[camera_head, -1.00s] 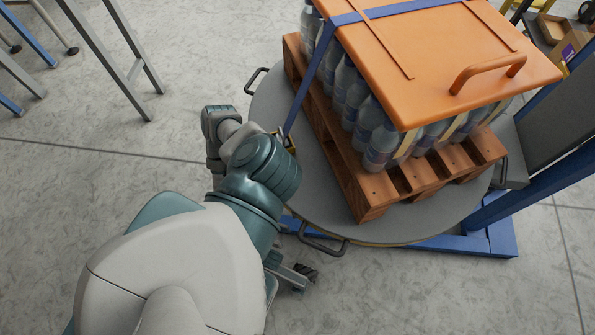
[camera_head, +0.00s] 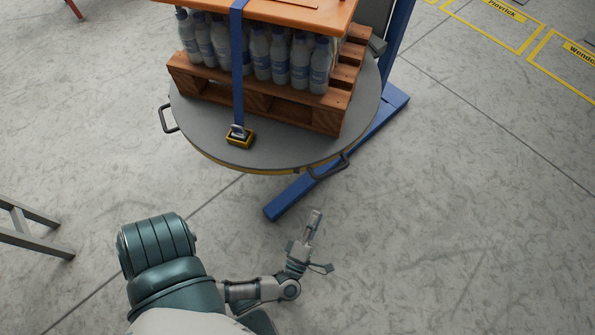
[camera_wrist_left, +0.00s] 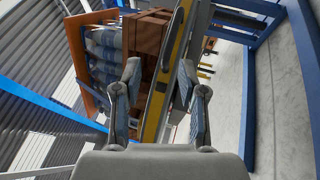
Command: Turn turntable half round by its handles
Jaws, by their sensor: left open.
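The turntable (camera_head: 205,130) is a round grey disc with a yellow rim, in the upper middle of the head view. One bar handle (camera_head: 168,118) sticks out at its left edge, another handle (camera_head: 330,167) at its front right edge. A wooden pallet (camera_head: 262,102) of bottles stands on it. My left gripper (camera_head: 318,241) is open and empty over the floor, below and apart from the front right handle in the picture. In the left wrist view, the fingers of the gripper (camera_wrist_left: 160,75) stand apart, with the turntable's yellow rim (camera_wrist_left: 160,98) showing beyond them. My right gripper is not in view.
A blue strap (camera_head: 237,70) runs down over the load to a yellow buckle piece (camera_head: 240,138) on the disc. A blue stand leg (camera_head: 290,195) reaches out under the turntable. A grey metal frame (camera_head: 35,235) stands at left.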

